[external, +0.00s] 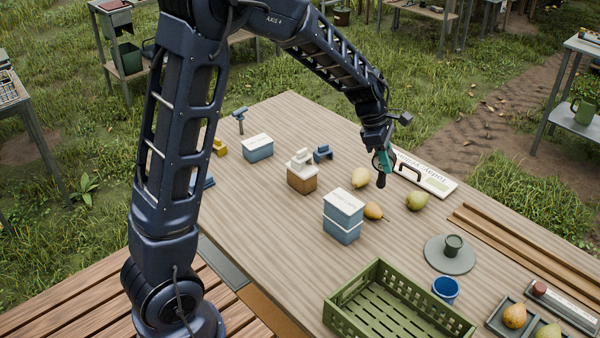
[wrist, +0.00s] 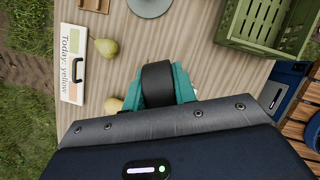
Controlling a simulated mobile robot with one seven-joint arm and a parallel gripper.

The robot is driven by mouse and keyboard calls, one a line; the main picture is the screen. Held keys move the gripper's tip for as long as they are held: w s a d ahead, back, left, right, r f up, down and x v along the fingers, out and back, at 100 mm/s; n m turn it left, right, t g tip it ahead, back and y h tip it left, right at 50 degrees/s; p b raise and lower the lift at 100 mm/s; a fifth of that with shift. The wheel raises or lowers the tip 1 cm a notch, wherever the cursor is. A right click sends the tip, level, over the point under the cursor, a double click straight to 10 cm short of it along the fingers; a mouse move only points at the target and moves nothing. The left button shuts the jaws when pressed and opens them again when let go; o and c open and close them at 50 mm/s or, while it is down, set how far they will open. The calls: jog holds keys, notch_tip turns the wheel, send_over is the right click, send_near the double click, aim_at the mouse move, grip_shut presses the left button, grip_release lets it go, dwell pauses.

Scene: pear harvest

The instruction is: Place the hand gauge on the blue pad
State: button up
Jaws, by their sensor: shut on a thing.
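My gripper (external: 383,163), with teal fingers, is shut on a dark, rounded thing (external: 381,181), which looks like the hand gauge. It is held above the table, near the pears and the sign. In the wrist view the dark thing (wrist: 157,84) shows as a wide black band between the teal fingers (wrist: 160,90); its lower part is hidden. I cannot clearly make out the blue pad. A small blue piece (external: 205,183) shows at the table's left side, partly hidden by my arm, and I cannot tell if it is the pad.
A sign (external: 428,179) with a black handle (external: 408,168) lies behind. Pears (external: 417,200), blue-and-white boxes (external: 343,216) and a brown box (external: 302,177) stand nearby. A green crate (external: 380,300), blue cup (external: 446,289) and round grey plate (external: 449,262) are in front.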

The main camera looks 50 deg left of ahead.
jog(key=s+a+r+n+t+y, duration=0.15)
jog(key=a+n, duration=0.25)
jog(key=a, duration=0.7)
jog(key=s+a+f+n+y, duration=0.15)
jog(key=a+n, duration=0.25)
jog(key=a, duration=0.7)
jog(key=s+a+r+n+t, duration=0.1)
jog(key=s+a+r+n, duration=0.15)
jog(key=a, duration=0.85)
jog(key=s+a+r+n+g+y, duration=0.1)
jog(key=s+a+n+y, duration=0.1)
jog(key=s+a+n, duration=0.65)
jog(key=s+a+r+n+y, duration=0.1)
jog(key=s+a+n+y, duration=0.15)
jog(key=s+a, duration=1)
jog(key=shift+w+a+f, duration=0.25)
jog(key=shift+a+f, duration=0.25)
jog(key=shift+f, duration=2.9)
jog(key=shift+w+a+f, duration=0.2)
jog(key=shift+a+f, duration=0.25)
jog(key=shift+f, duration=2.9)
jog(key=shift+w+a+f, duration=0.25)
jog(key=shift+a+f, duration=0.25)
jog(key=shift+f, duration=2.9)
jog(key=shift+f, duration=0.1)
jog(key=o, duration=1.1)
jog(key=shift+c, duration=0.2)
